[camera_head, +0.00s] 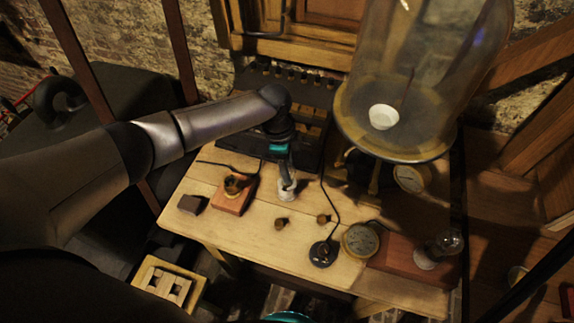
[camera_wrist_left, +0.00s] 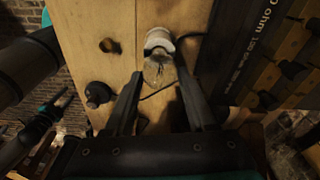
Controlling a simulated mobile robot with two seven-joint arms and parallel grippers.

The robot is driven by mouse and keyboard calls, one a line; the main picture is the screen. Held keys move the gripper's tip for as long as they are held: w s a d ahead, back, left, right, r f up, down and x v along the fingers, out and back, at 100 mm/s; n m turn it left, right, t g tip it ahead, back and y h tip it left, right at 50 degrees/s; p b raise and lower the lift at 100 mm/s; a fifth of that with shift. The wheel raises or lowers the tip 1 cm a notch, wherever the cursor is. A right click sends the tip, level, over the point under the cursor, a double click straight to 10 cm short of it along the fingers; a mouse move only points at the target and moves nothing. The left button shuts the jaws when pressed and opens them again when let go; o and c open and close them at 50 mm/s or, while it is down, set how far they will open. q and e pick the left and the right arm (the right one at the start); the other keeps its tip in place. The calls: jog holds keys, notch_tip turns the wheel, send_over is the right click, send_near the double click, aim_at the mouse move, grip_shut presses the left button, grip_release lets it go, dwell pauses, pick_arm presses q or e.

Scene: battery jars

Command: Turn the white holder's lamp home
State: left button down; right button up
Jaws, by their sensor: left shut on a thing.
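The white holder (camera_head: 286,191) stands on the table, with a black cord behind it. In the left wrist view the white holder (camera_wrist_left: 158,38) is a pale collar at the end of the clear glass lamp (camera_wrist_left: 158,71). My left gripper (camera_head: 286,172) is above the holder. In the left wrist view its two fingers (camera_wrist_left: 159,76) stand on either side of the lamp, shut on its glass. The lamp is in line with the holder; its base and the seating are hidden. What looks like my right gripper (camera_wrist_left: 61,98) shows small and dark in the left wrist view; its jaws are unclear.
A wooden block with a brass socket (camera_head: 233,195) is left of the holder. Two small brown knobs (camera_head: 281,224) (camera_head: 323,218), a black round base (camera_head: 323,253) and a dial (camera_head: 361,240) are in front and right. A glass bell jar (camera_head: 420,60) stands behind right.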

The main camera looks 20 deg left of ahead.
pick_arm(q)
jog(key=shift+c, duration=0.7)
grip_release()
notch_tip(320, 180, up, 15)
jog(key=a+p, duration=0.1)
jog(key=shift+s+a, duration=0.15)
jog(key=shift+a, duration=0.25)
jog(key=shift+r, duration=0.1)
